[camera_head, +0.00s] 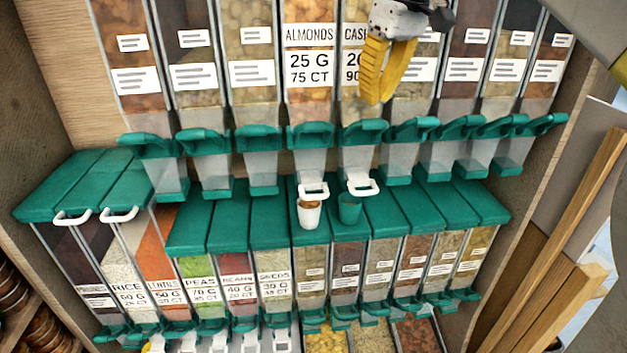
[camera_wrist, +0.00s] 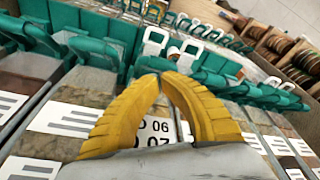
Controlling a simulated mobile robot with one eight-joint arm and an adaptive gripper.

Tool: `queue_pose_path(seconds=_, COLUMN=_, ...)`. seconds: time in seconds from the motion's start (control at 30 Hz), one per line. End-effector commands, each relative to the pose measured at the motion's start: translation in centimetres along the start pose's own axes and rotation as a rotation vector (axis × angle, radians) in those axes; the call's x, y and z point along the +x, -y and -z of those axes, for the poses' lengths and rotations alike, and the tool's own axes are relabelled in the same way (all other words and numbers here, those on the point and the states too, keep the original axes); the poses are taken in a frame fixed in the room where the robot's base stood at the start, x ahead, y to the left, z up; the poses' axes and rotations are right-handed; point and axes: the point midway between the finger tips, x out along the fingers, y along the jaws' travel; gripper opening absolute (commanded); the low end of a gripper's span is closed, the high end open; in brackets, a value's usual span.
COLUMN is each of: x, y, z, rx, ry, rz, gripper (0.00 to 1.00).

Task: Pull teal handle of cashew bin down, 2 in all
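The cashew bin (camera_head: 350,82) hangs in the upper row, its label partly covered by my gripper. Its teal handle (camera_head: 362,132) sits at the bin's lower front and looks raised, like its neighbours. My gripper (camera_head: 374,100) is in front of the bin, with its yellow fingertips a little above the handle. In the wrist view the fingertips (camera_wrist: 161,78) meet or nearly meet, with nothing seen between them. The bin's label (camera_wrist: 155,132) shows upside down behind the fingers there. Contact with the handle cannot be told.
A white cup (camera_head: 309,213) with brown contents stands beneath the almonds bin (camera_head: 309,100). Neighbouring teal handles (camera_head: 410,129) are close on both sides. Lower bins with teal lids (camera_head: 228,222) jut out below.

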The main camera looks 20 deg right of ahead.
Motion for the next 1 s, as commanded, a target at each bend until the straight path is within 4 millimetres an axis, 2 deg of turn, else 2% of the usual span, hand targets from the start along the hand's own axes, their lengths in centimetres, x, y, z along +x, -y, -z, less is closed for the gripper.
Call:
queue_pose_path(seconds=0.47, x=-0.1, y=0.1, z=-0.1, rx=0.0, ry=0.0, rz=0.0, gripper=0.0)
queue_pose_path(seconds=1.0, x=-4.8, y=1.7, z=-1.8, rx=0.0, ry=0.0, rz=0.0, gripper=0.0)
